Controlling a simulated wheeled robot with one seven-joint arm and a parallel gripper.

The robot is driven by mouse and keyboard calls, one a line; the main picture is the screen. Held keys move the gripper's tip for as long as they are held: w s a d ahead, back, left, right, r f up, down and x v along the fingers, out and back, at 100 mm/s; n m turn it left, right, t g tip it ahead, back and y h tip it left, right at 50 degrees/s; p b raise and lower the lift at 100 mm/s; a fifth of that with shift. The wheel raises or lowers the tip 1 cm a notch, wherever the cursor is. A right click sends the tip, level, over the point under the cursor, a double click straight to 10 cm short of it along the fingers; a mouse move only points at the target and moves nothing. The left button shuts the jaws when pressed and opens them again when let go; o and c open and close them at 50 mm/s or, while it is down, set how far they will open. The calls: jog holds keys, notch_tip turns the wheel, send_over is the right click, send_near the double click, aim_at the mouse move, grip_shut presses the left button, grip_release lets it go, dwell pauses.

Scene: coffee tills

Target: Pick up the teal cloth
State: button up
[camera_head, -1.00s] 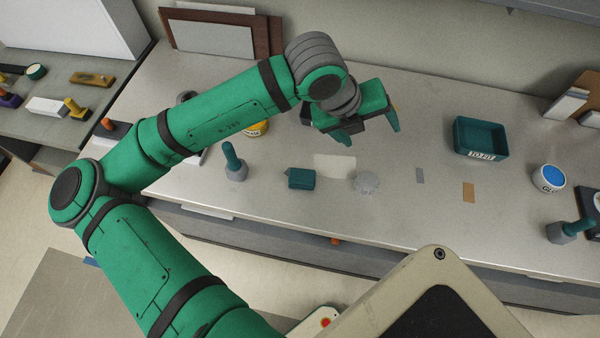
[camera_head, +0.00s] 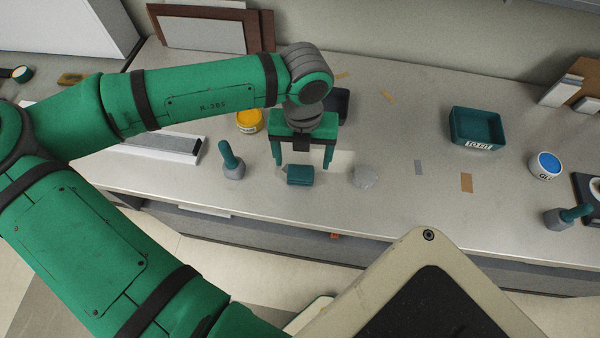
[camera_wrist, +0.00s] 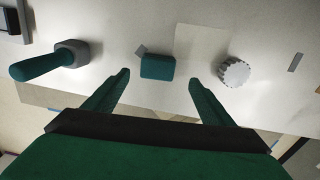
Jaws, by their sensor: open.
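The teal cloth (camera_head: 300,176) is a small folded block lying on the grey counter, near its front edge. It also shows in the wrist view (camera_wrist: 157,67), just beyond and between my fingertips. My gripper (camera_head: 302,164) is open and empty, pointing down over the cloth with one finger to each side. In the wrist view the two fingers (camera_wrist: 159,76) are spread wider than the cloth and do not appear to touch it. A small grey piece shows at the cloth's left corner.
A teal-handled tool (camera_head: 231,160) stands left of the cloth, and a pale ribbed disc (camera_head: 364,177) lies right of it. A white sheet lies just behind. A yellow tub (camera_head: 249,121) stands behind left; a teal tray (camera_head: 477,128) and a blue-topped tub (camera_head: 545,165) stand farther right.

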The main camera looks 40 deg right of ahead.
aim_at(300, 171)
jog(key=shift+w+a+f, duration=0.1)
jog(key=shift+a+f, duration=0.05)
jog(key=shift+f, duration=1.25)
jog(key=shift+w+a+f, duration=0.1)
jog(key=shift+f, duration=1.25)
jog(key=shift+d, duration=0.1)
jog(key=c, duration=1.2)
